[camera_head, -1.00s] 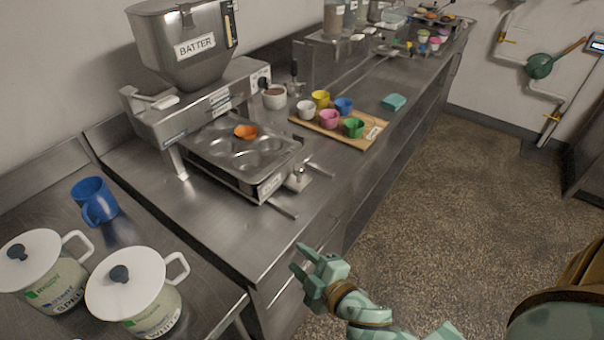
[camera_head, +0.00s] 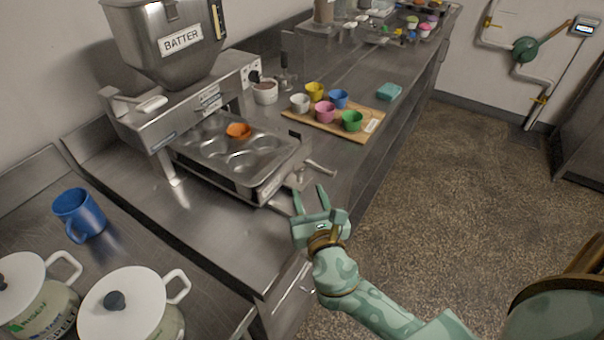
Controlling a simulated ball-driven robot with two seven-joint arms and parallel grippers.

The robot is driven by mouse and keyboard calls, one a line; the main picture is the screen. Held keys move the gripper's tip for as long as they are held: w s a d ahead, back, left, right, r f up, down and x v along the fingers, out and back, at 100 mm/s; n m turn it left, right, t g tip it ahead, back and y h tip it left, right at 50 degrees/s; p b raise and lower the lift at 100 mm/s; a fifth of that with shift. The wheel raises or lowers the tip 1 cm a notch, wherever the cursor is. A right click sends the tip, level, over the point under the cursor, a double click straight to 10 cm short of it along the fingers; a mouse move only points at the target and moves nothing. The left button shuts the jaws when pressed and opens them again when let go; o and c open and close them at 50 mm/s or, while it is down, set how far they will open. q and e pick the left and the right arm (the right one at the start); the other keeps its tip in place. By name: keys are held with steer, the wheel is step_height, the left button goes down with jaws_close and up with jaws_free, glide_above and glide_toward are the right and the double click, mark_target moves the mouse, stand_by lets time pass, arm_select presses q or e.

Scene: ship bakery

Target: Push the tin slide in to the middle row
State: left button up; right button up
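The tin slide carries a grey metal muffin tin (camera_head: 248,160) with several cups, under the batter machine (camera_head: 180,95) on the steel counter. An orange cup (camera_head: 238,130) sits in one of the tin's back cups. A metal handle (camera_head: 318,168) sticks out at the slide's right front side. My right gripper (camera_head: 311,197) is in front of the slide, just below and beside the handle. Its fingers are spread apart with nothing seen between them. Whether it touches the slide or handle I cannot tell. My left gripper is not in view.
A blue mug (camera_head: 78,214) and two white-lidded containers (camera_head: 132,306) stand at left. The floor (camera_head: 460,190) at right is clear.

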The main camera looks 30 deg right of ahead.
mark_target(301, 172)
steer(key=x, duration=0.6)
steer(key=shift+w, duration=0.2)
steer(key=shift+w+d, duration=0.15)
steer(key=shift+w, duration=0.2)
